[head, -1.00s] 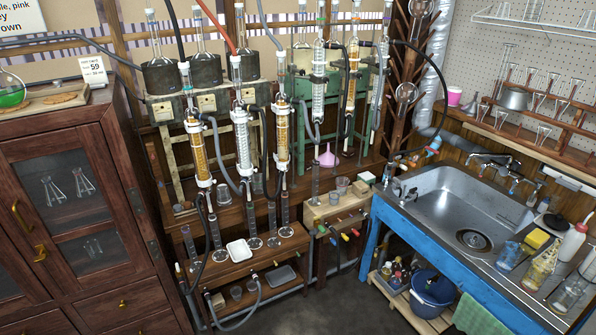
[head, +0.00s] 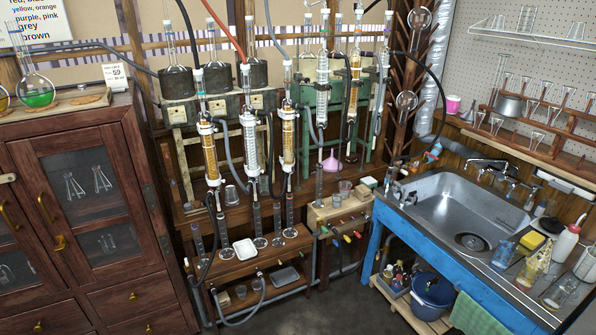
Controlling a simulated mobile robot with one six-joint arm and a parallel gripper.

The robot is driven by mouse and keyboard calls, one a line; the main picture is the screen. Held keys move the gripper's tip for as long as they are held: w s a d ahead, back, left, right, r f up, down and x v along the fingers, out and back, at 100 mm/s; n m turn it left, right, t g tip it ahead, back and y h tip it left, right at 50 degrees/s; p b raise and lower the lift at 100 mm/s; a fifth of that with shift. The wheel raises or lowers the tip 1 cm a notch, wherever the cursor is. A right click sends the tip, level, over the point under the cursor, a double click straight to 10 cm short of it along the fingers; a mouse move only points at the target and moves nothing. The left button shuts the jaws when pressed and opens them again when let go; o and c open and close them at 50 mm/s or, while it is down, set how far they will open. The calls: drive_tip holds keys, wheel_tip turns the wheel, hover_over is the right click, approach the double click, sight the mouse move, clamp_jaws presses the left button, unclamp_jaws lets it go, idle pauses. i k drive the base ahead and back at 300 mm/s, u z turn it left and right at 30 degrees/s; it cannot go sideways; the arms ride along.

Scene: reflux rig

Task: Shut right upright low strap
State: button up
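The reflux rig stands along the back wall. Its front row has three glass condensers: a left one with orange filling (head: 209,150), a middle clear one (head: 249,143) and a right one with orange filling (head: 288,140). Behind them to the right, more condensers stand at the green frame (head: 300,88), including a clear one (head: 322,82) and an amber one (head: 354,72). The straps on the uprights are too small to make out, so I cannot tell which are open or shut. My gripper is not in view.
A wooden cabinet (head: 85,150) with a green flask (head: 37,92) on top stands at left. A low bench (head: 235,268) with cylinders is below the rig. A blue-framed sink (head: 440,212) with bottles stands at right. Grey floor (head: 345,305) is clear in the middle front.

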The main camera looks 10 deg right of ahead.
sight(287, 169)
drive_tip(key=u, duration=0.15)
drive_tip(key=i, duration=0.95)
drive_tip(key=u, duration=5.15)
drive_tip(key=i, duration=0.15)
drive_tip(key=z, duration=3.3)
